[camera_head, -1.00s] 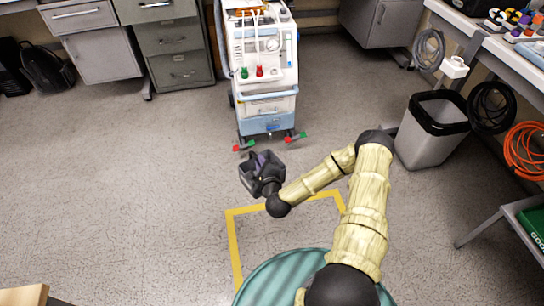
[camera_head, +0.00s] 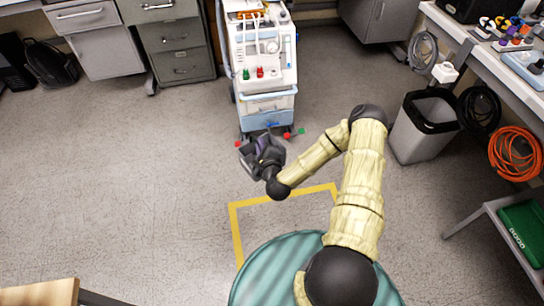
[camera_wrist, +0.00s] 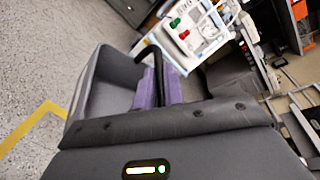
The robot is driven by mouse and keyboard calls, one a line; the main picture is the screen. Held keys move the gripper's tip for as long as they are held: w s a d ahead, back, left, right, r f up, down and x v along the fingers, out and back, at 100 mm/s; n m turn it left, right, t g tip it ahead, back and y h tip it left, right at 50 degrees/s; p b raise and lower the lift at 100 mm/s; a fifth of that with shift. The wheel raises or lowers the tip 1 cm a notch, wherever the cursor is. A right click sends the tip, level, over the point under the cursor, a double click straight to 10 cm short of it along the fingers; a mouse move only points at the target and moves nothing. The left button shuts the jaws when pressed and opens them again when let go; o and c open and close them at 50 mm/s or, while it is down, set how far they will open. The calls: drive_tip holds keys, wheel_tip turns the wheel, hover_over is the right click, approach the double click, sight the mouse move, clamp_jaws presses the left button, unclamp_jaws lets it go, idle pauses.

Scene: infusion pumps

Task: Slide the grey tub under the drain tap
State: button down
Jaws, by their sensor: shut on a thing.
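The exact grip point is hidden, and I cannot tell whether the tub touches the floor. Red and green fittings (camera_head: 254,73) sit on the machine's front. I cannot surely pick out the drain tap near its base.
A grey bin (camera_head: 422,128) stands at the right, beside a bench with hanging cables. Drawer cabinets (camera_head: 172,45) stand at the back left. The floor at the left is clear.

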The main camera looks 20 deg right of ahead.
drive_tip(key=shift+r, duration=0.1)
drive_tip(key=s+r+p, duration=0.3)
drive_tip(key=r+p, duration=0.7)
drive_tip(key=p, duration=0.1)
drive_tip(key=s+r+p, duration=0.2)
drive_tip(key=r+p, duration=0.9)
drive_tip(key=p, duration=0.1)
drive_tip(key=s+r+p, duration=0.3)
drive_tip(key=r+p, duration=0.7)
drive_tip(key=p, duration=0.2)
drive_tip(key=shift+s+r, duration=0.25)
drive_tip(key=shift+s, duration=0.1)
